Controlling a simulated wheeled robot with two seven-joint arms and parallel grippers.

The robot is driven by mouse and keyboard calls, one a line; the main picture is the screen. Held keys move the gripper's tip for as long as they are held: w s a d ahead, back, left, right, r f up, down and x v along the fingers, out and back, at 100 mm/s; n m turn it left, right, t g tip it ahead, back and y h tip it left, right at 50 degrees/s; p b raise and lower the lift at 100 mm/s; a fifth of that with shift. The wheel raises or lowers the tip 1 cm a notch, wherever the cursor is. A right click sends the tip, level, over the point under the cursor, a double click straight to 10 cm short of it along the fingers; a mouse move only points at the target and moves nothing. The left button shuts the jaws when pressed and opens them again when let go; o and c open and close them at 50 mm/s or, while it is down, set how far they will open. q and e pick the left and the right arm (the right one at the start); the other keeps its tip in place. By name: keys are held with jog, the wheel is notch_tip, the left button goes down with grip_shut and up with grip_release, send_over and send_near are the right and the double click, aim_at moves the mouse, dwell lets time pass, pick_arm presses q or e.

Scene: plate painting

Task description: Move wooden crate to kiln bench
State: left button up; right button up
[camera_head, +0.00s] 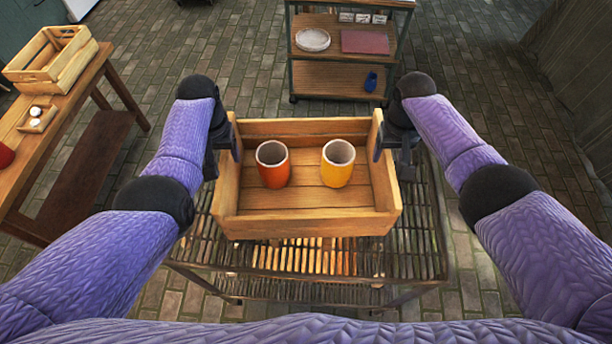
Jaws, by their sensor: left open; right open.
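The wooden crate (308,224) stands upright on a slatted rack table (420,240) right in front of me. An orange-red cup (273,164) and a yellow cup (338,164) stand inside it, apart from each other. My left gripper (222,150) is open at the crate's left end wall. My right gripper (396,152) is open at the crate's right end wall. I cannot tell whether the fingers touch the crate. Which piece of furniture is the kiln bench is not clear from this view.
A wooden table (85,85) at the left bears another slatted crate (52,60) and a small box (37,118) with white items. A shelf cart (345,75) at the back holds a white plate (313,39), a pink mat (365,42) and a blue cup (371,82). Brick floor lies between them.

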pick_arm(q)
notch_tip(320, 180, down, 2)
jog(key=shift+w+f, duration=0.1)
jog(key=shift+f, duration=0.05)
pick_arm(e)
notch_tip(320, 180, down, 2)
jog(key=shift+f, duration=0.2)
pick_arm(q)
jog(key=shift+f, duration=0.6)
pick_arm(e)
jog(key=shift+f, duration=0.6)
pick_arm(q)
grip_shut()
pick_arm(e)
grip_shut()
jog(key=shift+r, duration=0.1)
